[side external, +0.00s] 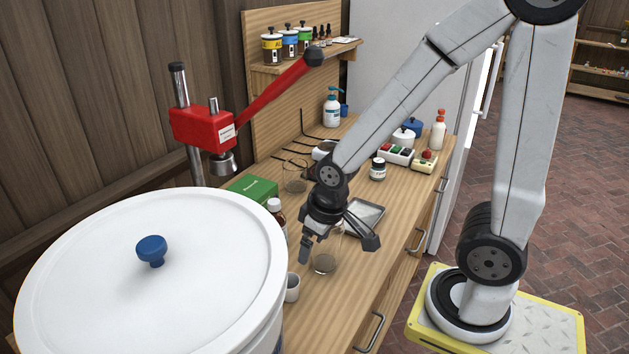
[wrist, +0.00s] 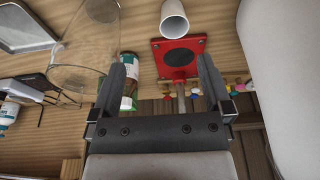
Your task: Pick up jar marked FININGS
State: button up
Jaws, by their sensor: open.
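I cannot read FININGS on any jar. A small dark jar (side external: 378,169) with a pale label stands on the wooden counter in the side view, behind and right of my gripper. Jars with yellow (side external: 272,48), blue (side external: 290,42) and green (side external: 305,38) bands stand on the upper shelf. My gripper (side external: 338,243) is open and empty above the counter, well apart from these jars. In the wrist view its spread fingers (wrist: 165,80) show with nothing held between them.
A clear glass vessel (side external: 323,264) is just under my gripper; it also shows in the wrist view (wrist: 80,50). A white cup (side external: 292,288), brown bottle (side external: 277,215), metal tray (side external: 367,216) and red lever press (side external: 203,128) are around. A large white lidded vessel (side external: 90,255) fills the front left.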

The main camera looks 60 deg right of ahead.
jog(key=shift+r, duration=0.1)
notch_tip(320, 180, up, 5)
jog(key=n+g+h, duration=0.4)
jog(key=n+h, duration=0.9)
jog(key=n, duration=0.4)
send_over(374, 171)
jog(key=a, duration=0.5)
jog(key=f, duration=1.7)
jog(key=shift+w+d, duration=0.25)
jog(key=shift+x, duration=1.3)
jog(key=shift+d, duration=0.1)
jog(key=shift+x, duration=2.5)
jog(key=shift+s+r, duration=0.15)
